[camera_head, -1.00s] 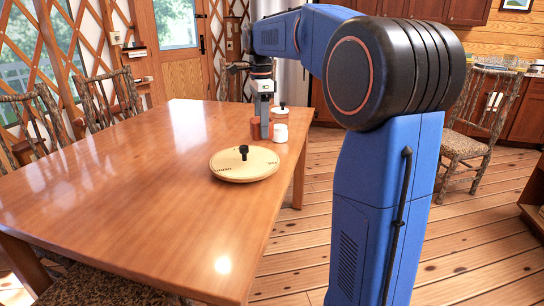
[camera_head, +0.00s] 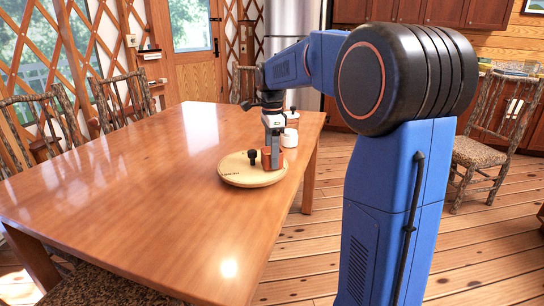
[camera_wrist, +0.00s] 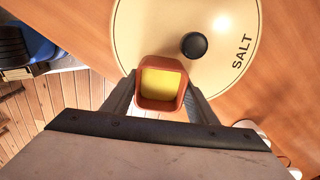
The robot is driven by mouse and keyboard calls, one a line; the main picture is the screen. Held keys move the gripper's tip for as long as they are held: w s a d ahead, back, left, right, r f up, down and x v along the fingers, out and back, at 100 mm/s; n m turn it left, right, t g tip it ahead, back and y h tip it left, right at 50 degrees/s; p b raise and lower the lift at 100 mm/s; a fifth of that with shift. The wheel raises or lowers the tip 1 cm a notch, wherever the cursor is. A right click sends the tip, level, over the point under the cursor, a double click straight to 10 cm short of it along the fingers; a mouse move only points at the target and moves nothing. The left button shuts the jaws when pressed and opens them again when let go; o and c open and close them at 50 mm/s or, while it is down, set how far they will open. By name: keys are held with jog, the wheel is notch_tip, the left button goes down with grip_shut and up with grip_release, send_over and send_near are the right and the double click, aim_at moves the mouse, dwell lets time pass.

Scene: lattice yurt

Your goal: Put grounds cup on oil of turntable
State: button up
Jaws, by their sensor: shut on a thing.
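The turntable (camera_head: 238,174) is a round pale wooden disc with a black knob (camera_head: 252,154), lying on the table. In the wrist view the turntable (camera_wrist: 150,30) shows the word SALT on its right side; I cannot read OIL in either view. My gripper (camera_head: 272,148) points down and is shut on a squarish orange-brown cup (camera_head: 266,160), which I take as the grounds cup. In the wrist view the upright cup (camera_wrist: 160,104) sits between the fingers and shows a yellow inside. It is over the turntable's edge, right of the knob in the head view. I cannot tell whether it touches the disc.
A white cup (camera_head: 289,138) and a lidded container (camera_head: 291,113) stand on the table behind the turntable, near its right edge. The wooden table (camera_head: 130,190) is clear to the left and front. Chairs stand along its far left side.

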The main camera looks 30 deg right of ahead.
jog(key=shift+f, duration=0.25)
jog(key=o, duration=1.1)
notch_tip(320, 180, up, 12)
jog(key=shift+s, duration=0.15)
dwell(0.3)
